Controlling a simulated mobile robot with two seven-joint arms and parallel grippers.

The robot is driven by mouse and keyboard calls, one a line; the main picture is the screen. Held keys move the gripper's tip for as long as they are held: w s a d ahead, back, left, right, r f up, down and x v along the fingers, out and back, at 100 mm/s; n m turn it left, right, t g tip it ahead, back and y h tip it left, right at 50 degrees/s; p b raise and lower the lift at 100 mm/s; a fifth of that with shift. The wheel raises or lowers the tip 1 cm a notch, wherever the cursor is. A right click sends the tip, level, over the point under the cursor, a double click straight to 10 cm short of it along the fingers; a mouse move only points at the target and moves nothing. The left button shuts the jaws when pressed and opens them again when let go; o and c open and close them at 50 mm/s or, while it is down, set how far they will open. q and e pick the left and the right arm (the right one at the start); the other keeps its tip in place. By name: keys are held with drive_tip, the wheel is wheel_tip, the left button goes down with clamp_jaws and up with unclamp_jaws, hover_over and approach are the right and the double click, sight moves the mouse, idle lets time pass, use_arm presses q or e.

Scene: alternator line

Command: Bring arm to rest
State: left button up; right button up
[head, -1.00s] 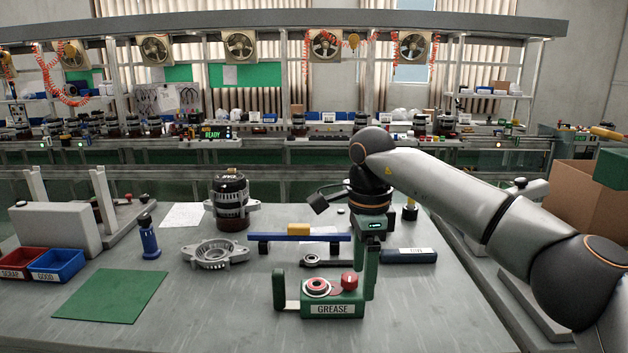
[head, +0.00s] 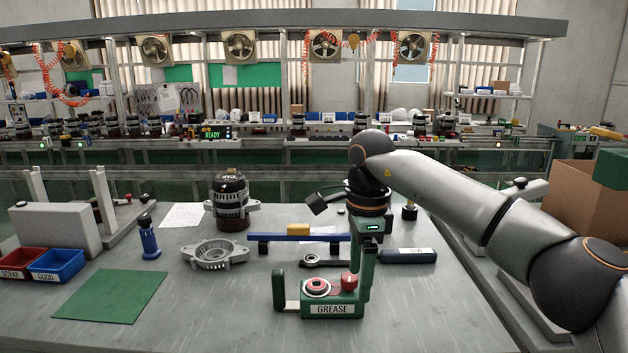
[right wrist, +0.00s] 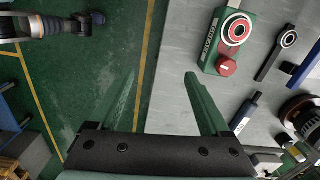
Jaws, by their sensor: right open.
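My right arm comes in from the right in the head view. Its green right gripper (head: 366,280) hangs fingers-down at the right end of the green grease station (head: 333,310). In the right wrist view, the right gripper (right wrist: 160,78) is open and empty, its two fingers well apart. The grease station (right wrist: 208,50) lies beyond the right finger there. It carries a ringed disc and a red knob (head: 349,281). At the top left of the right wrist view, a grey, blue and black part (right wrist: 55,25) looks like my left arm; its jaws cannot be made out.
A dark blue tool (head: 408,256) lies right of the gripper. A blue rail (head: 285,238), a metal housing (head: 215,254) and an alternator (head: 230,205) are further back. A green mat (head: 110,295) and bins (head: 58,265) are left. The front table surface is clear.

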drive_tip(key=s+a+f+g+y, duration=0.2)
drive_tip(key=s+a+f+y, duration=0.3)
drive_tip(key=a+f, duration=0.45)
drive_tip(key=s+a+m+g+y, duration=0.1)
drive_tip(key=s+a+m+y, duration=0.35)
drive_tip(key=a+y, duration=0.25)
drive_tip(key=s+a+m+y, duration=0.4)
drive_tip(key=a+m+y, duration=0.1)
drive_tip(key=a+y, duration=0.15)
drive_tip(key=w+d+f+m+t+h, duration=0.2)
drive_tip(key=d+f+m+t+h, duration=0.4)
drive_tip(key=m, duration=0.9)
drive_tip(key=w+d+f+m+t+h, duration=0.2)
drive_tip(key=d+f+m+t, duration=0.4)
drive_tip(key=d+m+t, duration=0.65)
drive_tip(key=s+d+f+m+g+h+p, duration=0.1)
drive_tip(key=s+d+f+m+g+h, duration=0.2)
drive_tip(key=s+d+f+m, duration=0.3)
drive_tip(key=s+d+f+m+g+h+p, duration=0.2)
drive_tip(key=s+d+f+m+h, duration=0.3)
drive_tip(key=s, duration=0.7)
wheel_tip(320, 180, down, 4)
drive_tip(key=d+m+g, duration=0.1)
drive_tip(key=d+m, duration=0.1)
drive_tip(key=m, duration=0.3)
drive_tip(key=shift+s+d+f, duration=0.2)
